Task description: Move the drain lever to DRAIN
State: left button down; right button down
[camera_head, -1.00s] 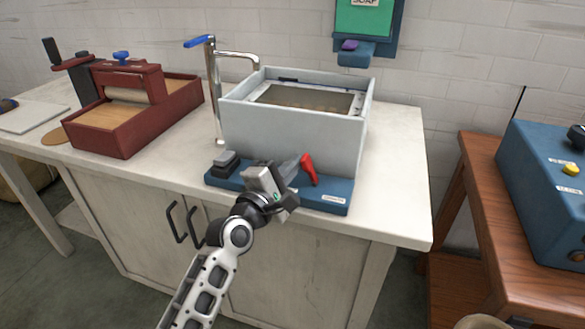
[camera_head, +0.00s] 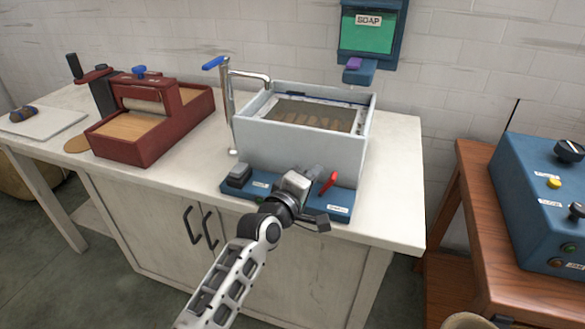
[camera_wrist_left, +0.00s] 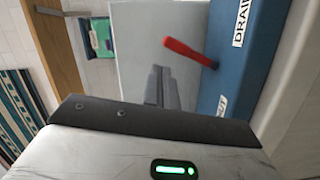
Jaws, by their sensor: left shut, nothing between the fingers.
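The red drain lever (camera_head: 329,182) stands on the blue base panel (camera_head: 340,216) at the front of the grey sink box. It leans to the right, toward the panel end with the small white label. In the left wrist view the red lever (camera_wrist_left: 188,51) tilts toward the side with the DRAIN label (camera_wrist_left: 243,20). My left gripper (camera_head: 315,172) is just left of the lever, with its fingers (camera_wrist_left: 160,86) shut and empty. In the wrist view a small gap shows between fingertips and lever; contact cannot be told. My right gripper is out of view.
The grey sink box (camera_head: 310,145) rises right behind the panel. A chrome tap (camera_head: 229,105) stands at left, a red press (camera_head: 150,135) further left. The soap dispenser (camera_head: 372,30) hangs on the wall.

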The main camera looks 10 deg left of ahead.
pick_arm(q)
jog(key=shift+d+f, duration=0.1)
jog(key=shift+d, duration=0.05)
jog(key=a, duration=0.1)
jog(key=a+r, duration=0.1)
jog(key=a+p, duration=0.1)
jog(key=shift+w+r, duration=0.2)
jog(key=shift+r, duration=0.15)
jog(key=v, duration=1)
jog(key=shift+a+r, duration=0.25)
jog(key=shift+a, duration=0.05)
jog(key=s+f+m+g+y, duration=0.2)
jog(key=s+f+m+g, duration=0.4)
jog(key=s+f+m, duration=0.8)
jog(key=s+f, duration=0.5)
jog(key=s, duration=0.2)
jog(key=shift+y, duration=0.3)
